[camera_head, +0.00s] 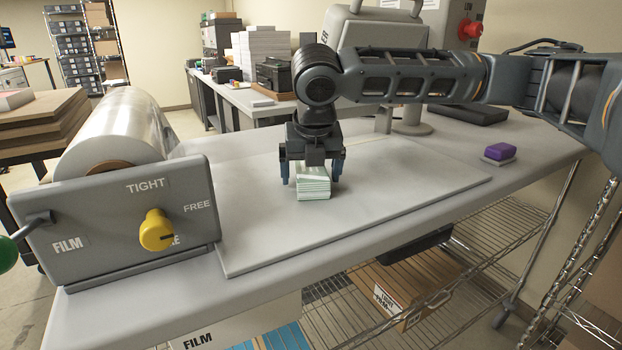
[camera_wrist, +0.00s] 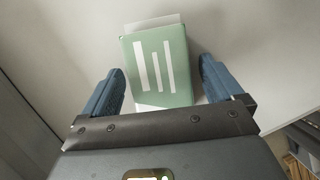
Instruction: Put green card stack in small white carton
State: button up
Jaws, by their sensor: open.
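The green card stack (camera_head: 313,186) sits on the grey board on the bench, a short block of layered pale green and white cards. My gripper (camera_head: 312,178) points straight down over it, with one blue finger at each side. In the wrist view the stack (camera_wrist: 160,65) shows a green top with white stripes. It lies between and a little beyond the open fingers of my gripper (camera_wrist: 163,88), with a gap on each side. I cannot make out a small white carton for certain in either view.
A film roll (camera_head: 115,130) stands at the left behind a grey panel with a yellow knob (camera_head: 156,230). A purple block (camera_head: 500,151) lies at the bench's right. A cardboard box (camera_head: 405,290) is on the wire shelf below. The grey board (camera_head: 400,190) is clear around the stack.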

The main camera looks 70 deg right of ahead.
aim_at(311, 169)
jog(key=shift+f, duration=0.15)
dwell(0.3)
jog(key=c, duration=1.3)
jog(key=shift+o, duration=0.2)
notch_tip(311, 169, up, 5)
jog(key=shift+f, duration=0.1)
jog(key=s+d+r+b, duration=0.1)
jog(key=s+d+r, duration=0.3)
jog(key=s, duration=0.7)
notch_tip(311, 169, up, 3)
jog(key=shift+f+b, duration=0.15)
jog(key=shift+b, duration=0.15)
